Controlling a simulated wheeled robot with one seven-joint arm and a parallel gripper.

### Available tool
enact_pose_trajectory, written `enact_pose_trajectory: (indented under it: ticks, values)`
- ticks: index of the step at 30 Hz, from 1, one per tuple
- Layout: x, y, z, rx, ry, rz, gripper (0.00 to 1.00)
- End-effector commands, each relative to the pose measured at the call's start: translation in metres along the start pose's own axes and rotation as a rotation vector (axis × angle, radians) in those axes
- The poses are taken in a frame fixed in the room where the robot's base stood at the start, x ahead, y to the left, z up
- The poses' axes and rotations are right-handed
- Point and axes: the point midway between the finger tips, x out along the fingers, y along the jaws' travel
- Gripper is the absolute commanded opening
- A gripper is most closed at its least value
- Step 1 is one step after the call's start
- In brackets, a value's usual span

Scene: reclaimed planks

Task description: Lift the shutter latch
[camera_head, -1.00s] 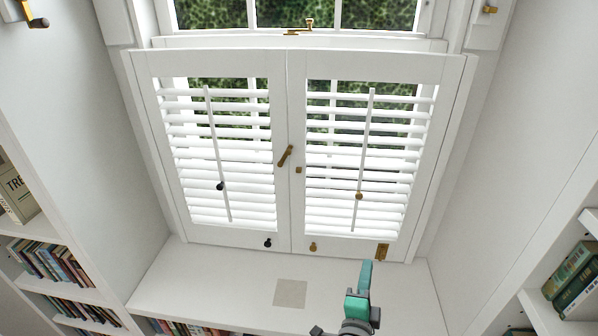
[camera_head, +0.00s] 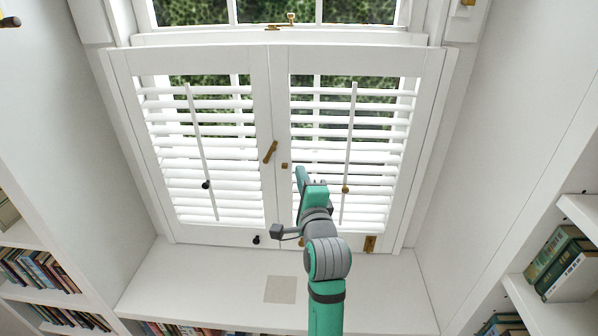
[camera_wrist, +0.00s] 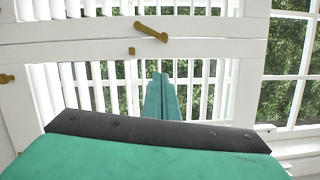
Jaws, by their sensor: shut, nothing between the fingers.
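The shutter latch (camera_head: 270,152) is a small brass bar on the left shutter's inner stile. It slants, with its upper end toward the right, and also shows in the wrist view (camera_wrist: 151,32). A small square brass catch (camera_head: 284,166) sits on the right shutter's inner stile, also in the wrist view (camera_wrist: 131,50). The bar looks apart from the catch. My green gripper (camera_head: 300,174) is shut and empty, in front of the right shutter, below and right of the catch. In the wrist view its fingertips (camera_wrist: 162,80) point toward the shutters, apart from the latch.
Two white louvred shutters have tilt rods, a black knob (camera_head: 206,184) and a brass knob (camera_head: 346,189). A brass plate (camera_head: 370,243) is at the lower right. A square tile (camera_head: 280,289) lies on the white sill. Bookshelves (camera_head: 565,262) flank both sides.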

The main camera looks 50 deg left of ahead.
Motion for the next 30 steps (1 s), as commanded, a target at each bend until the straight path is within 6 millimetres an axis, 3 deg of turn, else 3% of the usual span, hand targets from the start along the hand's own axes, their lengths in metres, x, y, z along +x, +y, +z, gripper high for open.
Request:
enact_pose_trajectory:
  ticks: [13, 21, 30]
  values:
    - [0.082, -0.001, -0.001, -0.001, 0.002, 0.000, 0.00]
    - [0.089, -0.001, 0.031, -0.001, 0.000, -0.002, 0.00]
    - [0.090, -0.001, 0.037, 0.001, 0.002, -0.002, 0.00]
